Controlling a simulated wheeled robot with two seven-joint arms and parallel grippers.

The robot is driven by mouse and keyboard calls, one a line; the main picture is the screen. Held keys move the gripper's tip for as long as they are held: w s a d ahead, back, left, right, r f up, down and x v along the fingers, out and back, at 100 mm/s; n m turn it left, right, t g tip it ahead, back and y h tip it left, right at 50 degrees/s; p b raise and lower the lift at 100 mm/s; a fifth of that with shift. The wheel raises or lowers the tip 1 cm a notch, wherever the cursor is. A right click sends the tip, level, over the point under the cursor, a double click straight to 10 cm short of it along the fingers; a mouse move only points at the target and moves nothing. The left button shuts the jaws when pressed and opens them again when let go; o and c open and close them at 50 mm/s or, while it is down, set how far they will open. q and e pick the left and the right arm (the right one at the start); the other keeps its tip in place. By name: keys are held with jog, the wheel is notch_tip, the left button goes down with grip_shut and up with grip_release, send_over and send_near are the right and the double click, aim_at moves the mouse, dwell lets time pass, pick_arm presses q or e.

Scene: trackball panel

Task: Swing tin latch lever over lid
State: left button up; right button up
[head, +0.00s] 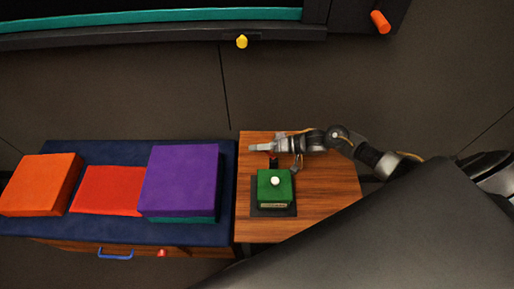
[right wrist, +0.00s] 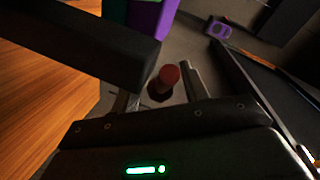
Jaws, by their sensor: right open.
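A green tin (head: 275,187) with a white knob (head: 275,181) on its lid stands on a dark base plate (head: 258,210) on the wooden table. A small dark, red-topped post (head: 273,162) stands just behind the tin, apparently the latch lever. A red-tipped post (right wrist: 169,76) shows in the right wrist view, close to my gripper parts; I cannot tell whether it lies between the fingers. My right gripper (head: 262,147) is open, reaching in from the right above the table behind the tin. Contact with the lever cannot be made out. My left gripper is not in view.
The wooden table (head: 325,205) is clear right of the tin. To its left, a navy-topped bench (head: 110,232) carries an orange block (head: 40,184), a red block (head: 107,190) and a purple block (head: 181,177). A dark unit (head: 180,36) with a yellow knob (head: 242,41) stands behind.

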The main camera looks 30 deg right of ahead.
jog(key=shift+w+a+f, duration=0.1)
jog(key=shift+w+a, duration=0.05)
jog(key=shift+a, duration=0.2)
jog(key=shift+c, duration=0.4)
grip_shut()
